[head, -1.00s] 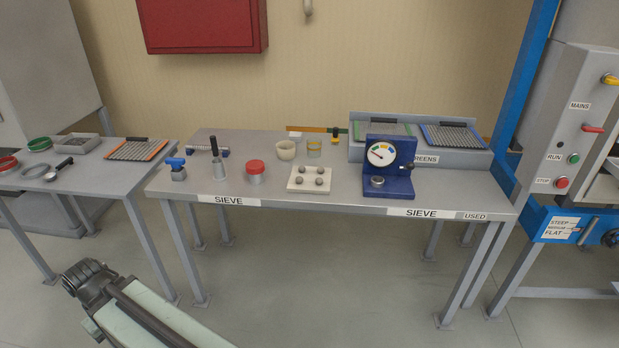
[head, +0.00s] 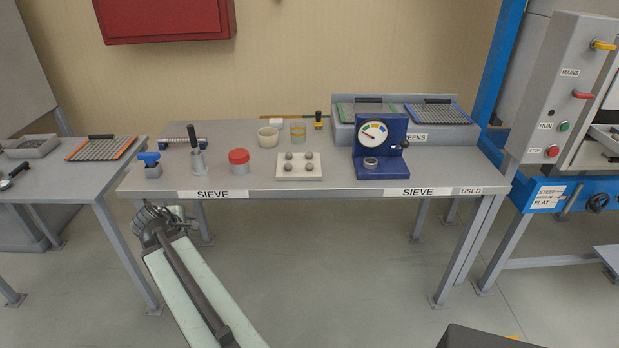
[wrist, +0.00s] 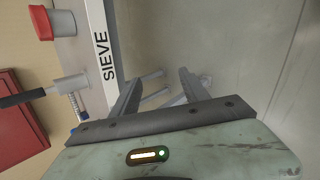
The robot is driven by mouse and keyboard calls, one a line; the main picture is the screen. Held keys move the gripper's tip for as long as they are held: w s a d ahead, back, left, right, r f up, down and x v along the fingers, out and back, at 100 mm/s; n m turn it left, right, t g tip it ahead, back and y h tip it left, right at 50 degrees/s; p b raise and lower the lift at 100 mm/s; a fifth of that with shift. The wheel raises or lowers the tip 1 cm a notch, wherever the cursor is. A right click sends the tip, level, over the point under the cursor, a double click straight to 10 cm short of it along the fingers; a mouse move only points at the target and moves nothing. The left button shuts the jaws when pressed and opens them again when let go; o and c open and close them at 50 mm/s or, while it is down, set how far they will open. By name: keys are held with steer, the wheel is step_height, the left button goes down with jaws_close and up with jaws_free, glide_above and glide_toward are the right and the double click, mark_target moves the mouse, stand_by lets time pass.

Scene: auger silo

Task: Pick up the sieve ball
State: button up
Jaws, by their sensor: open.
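Several small grey balls sit on a white block (head: 286,173) near the front middle of the bench; one of them, a sieve ball (head: 309,168), is at its front right. The balls do not show in the wrist view. My gripper (wrist: 160,88) is open and empty in the wrist view, with the floor and bench legs beyond its fingers. In the head view my arm's end is low at the left, in front of the bench's front edge and left of the block; its fingers cannot be made out there.
A side table (head: 70,183) stands left. Open floor lies in front.

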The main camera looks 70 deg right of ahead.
steer(key=s+d+r+n+g+h+b, duration=0.1)
steer(key=s+d+n+h+b, duration=0.15)
steer(key=s+d, duration=0.55)
steer(key=s+d+r+n+h+b, duration=0.1)
steer(key=s+d+n+h, duration=0.2)
steer(key=d, duration=0.8)
steer(key=n+g+h+b, duration=0.1)
steer(key=n+h+b, duration=0.1)
steer(key=n, duration=0.4)
glide_toward(308, 167)
steer(key=shift+s+d+f, duration=0.15)
steer(key=shift+s+d, duration=0.05)
steer(key=shift+d, duration=0.5)
steer(key=x, duration=0.2)
steer(key=b+x, duration=0.1)
steer(key=x, duration=0.5)
steer(key=shift+w+f, duration=0.1)
steer(key=shift+w, duration=0.2)
steer(key=shift+a, duration=0.15)
jaws_close()
